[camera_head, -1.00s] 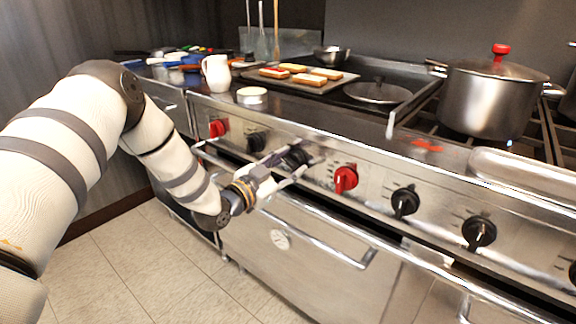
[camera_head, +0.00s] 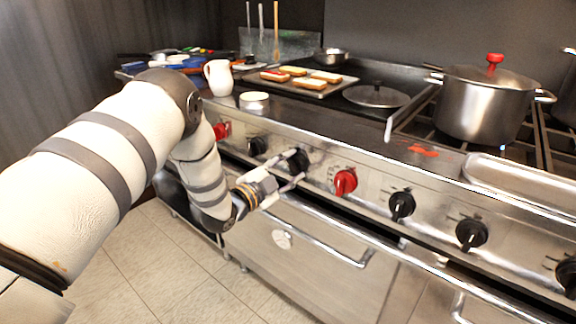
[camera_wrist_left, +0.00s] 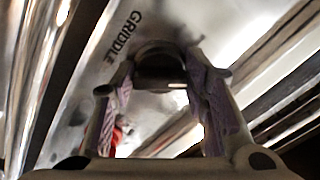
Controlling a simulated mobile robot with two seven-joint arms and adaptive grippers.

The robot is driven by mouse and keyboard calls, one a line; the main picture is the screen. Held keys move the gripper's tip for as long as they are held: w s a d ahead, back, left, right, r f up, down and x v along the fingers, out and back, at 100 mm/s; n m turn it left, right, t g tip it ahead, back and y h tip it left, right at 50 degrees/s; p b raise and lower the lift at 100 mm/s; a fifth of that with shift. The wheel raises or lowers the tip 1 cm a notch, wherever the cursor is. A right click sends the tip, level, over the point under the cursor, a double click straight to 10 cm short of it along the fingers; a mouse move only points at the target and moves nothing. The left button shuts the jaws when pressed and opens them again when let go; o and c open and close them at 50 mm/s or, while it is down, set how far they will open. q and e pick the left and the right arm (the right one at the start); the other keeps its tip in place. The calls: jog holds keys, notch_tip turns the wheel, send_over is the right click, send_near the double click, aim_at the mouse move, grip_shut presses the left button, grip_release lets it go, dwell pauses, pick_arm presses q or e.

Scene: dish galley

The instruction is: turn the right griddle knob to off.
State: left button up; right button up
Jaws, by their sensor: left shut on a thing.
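The black griddle knob (camera_head: 299,160) is on the steel front panel, between another black knob (camera_head: 257,145) and a red knob (camera_head: 345,182). My left gripper (camera_head: 300,167) reaches it from the front left, with one finger above and one below. In the left wrist view the dark round knob (camera_wrist_left: 160,66) sits between the fingertips of my left gripper (camera_wrist_left: 162,83), which is shut on it. The word GRIDDLE is printed on the panel beside it. A pale line shows on the knob's near edge; its exact setting is unclear. My right gripper is not in view.
An oven door handle (camera_head: 325,236) runs below the panel. More black knobs (camera_head: 401,205) line the panel to the right. A tray (camera_head: 308,90) with bread, a white pitcher (camera_head: 218,77) and a steel pot (camera_head: 483,103) stand on top.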

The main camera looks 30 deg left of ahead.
pick_arm(q)
jog(key=m+p, duration=0.1)
jog(key=m, duration=0.3)
jog(key=shift+r, duration=0.2)
jog(key=shift+m, duration=1.6)
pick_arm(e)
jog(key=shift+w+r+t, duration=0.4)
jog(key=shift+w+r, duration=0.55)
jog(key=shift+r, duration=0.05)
pick_arm(q)
jog(key=shift+a, duration=0.1)
jog(key=o, duration=1.2)
jog(key=shift+c, duration=0.2)
jog(key=shift+f, duration=0.1)
jog(key=shift+s, duration=0.35)
jog(key=s, duration=1.1)
jog(key=shift+s+a, duration=0.15)
jog(key=shift+a, duration=0.3)
